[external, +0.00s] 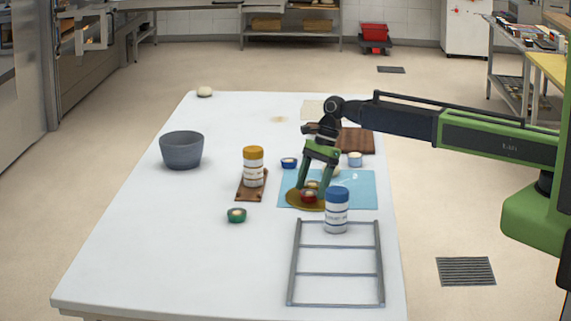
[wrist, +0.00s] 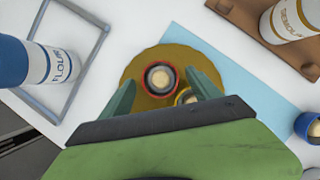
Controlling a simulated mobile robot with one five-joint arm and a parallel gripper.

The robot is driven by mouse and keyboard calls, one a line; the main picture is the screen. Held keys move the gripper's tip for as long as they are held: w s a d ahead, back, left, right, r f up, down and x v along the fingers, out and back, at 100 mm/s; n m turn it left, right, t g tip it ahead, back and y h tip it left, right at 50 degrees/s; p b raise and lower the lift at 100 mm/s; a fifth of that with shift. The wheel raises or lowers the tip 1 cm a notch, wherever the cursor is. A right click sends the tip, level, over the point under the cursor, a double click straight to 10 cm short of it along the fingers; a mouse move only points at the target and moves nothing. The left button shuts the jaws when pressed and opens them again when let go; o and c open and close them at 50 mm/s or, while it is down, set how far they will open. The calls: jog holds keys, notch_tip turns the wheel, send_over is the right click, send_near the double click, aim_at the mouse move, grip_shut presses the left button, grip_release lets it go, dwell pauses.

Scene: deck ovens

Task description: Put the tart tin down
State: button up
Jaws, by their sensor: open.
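A red tart tin (external: 308,197) with a pale filling stands upright on a round brass-coloured plate (external: 291,199). In the wrist view the red tin (wrist: 160,80) lies between the spread fingers of my gripper (wrist: 163,82), with a gap showing on each side. A yellowish tin (wrist: 187,97) sits beside it on the same plate (wrist: 135,70), partly hidden by my gripper. In the external view my gripper (external: 308,185) points down over the plate, open and holding nothing. A blue tin (external: 289,163) and a green tin (external: 236,215) stand elsewhere on the table.
The plate overlaps a light blue mat (external: 358,190). A semolina jar (external: 253,168) on a wooden board and a grey bowl (external: 182,150) stand left. The front-left table is clear.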

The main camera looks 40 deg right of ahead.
jog(key=p+v, duration=0.9)
jog(key=v, duration=0.2)
jog(key=shift+d+r, duration=0.1)
jog(key=s+d+n+h, duration=0.1)
jog(key=s+d+n, duration=0.4)
jog(key=d, duration=0.4)
jog(key=s+d+f+n+h, duration=0.1)
jog(key=s+d+n, duration=0.4)
jog(key=d, duration=0.5)
jog(key=s+d+n+h, duration=0.2)
jog(key=s+d+n, duration=0.4)
jog(key=d+n, duration=0.2)
jog(key=shift+d+f, duration=0.4)
jog(key=shift+d, duration=0.35)
jog(key=shift+w, duration=0.1)
